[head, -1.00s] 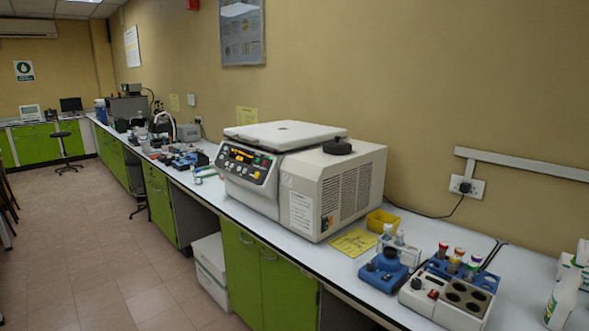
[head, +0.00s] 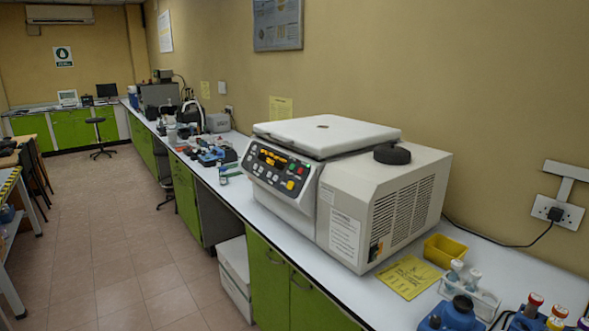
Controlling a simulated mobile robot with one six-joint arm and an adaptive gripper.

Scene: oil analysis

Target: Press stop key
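The centrifuge (head: 370,205) stands on the white bench, a pale box with its flat lid (head: 325,132) down. Its dark control panel (head: 275,172) is on the left-hand front face, with a lit orange display (head: 271,158) and several coloured keys. The key labels are too small to read, so I cannot tell which one is marked stop. My gripper is not in view.
A yellow tray (head: 445,250), a yellow sheet (head: 409,277) and a blue device (head: 452,315) lie right of the centrifuge. Green cabinets (head: 270,280) line the bench front. A white box (head: 235,275) stands on the floor under the bench. The tiled floor (head: 120,240) at left is clear.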

